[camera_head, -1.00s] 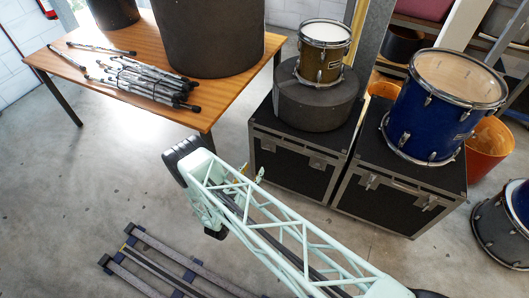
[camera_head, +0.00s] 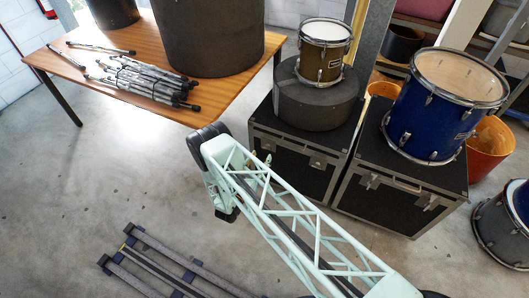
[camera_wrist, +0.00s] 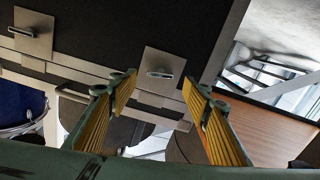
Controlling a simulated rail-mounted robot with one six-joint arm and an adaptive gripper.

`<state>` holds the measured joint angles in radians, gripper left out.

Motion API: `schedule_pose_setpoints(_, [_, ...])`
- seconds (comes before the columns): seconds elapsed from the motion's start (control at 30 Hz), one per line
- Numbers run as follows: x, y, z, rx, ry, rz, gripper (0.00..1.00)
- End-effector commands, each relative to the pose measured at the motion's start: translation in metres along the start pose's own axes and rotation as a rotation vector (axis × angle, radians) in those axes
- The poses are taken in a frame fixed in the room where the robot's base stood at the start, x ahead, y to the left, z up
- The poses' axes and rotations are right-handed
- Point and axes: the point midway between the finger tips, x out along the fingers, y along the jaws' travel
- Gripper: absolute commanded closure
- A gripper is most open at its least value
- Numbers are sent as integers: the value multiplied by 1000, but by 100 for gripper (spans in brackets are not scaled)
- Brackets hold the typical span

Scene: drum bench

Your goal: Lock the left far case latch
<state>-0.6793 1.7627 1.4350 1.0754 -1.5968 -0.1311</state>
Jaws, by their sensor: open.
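The left black case (camera_head: 290,172) has silver edges and two metal latches on its front. Its left latch (camera_head: 268,145) is near the arm's end in the head view. In the wrist view, which looks turned over, this latch (camera_wrist: 165,62) is a silver plate with a small lever across it, straight ahead between the fingers. The case's other latch (camera_wrist: 30,32) is at upper left. My gripper (camera_wrist: 158,82) is open and empty, its yellow-padded fingers on either side of the latch's line. I cannot tell whether they touch it. The head view mostly hides the fingers behind my arm.
A second black case (camera_head: 400,195) with a blue drum (camera_head: 435,110) stands to the right. A small drum (camera_head: 322,62) on a round dark case (camera_head: 315,103) sits on the left case. The wooden table (camera_head: 100,58) is to the left.

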Motion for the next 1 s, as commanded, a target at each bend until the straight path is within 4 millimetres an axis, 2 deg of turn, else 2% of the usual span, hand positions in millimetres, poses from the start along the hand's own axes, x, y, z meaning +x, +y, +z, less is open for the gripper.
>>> schedule_pose_setpoints(0.2, [26, 0, 0, 2, 1, 1, 56])
schedule_pose_setpoints(0.43, [45, 0, 0, 1, 1, 1, 56])
schedule_pose_setpoints(0.9, [51, -1, -1, 1, 1, -1, 56])
schedule_pose_setpoints(1.0, [51, 0, -1, 1, 1, -1, 63])
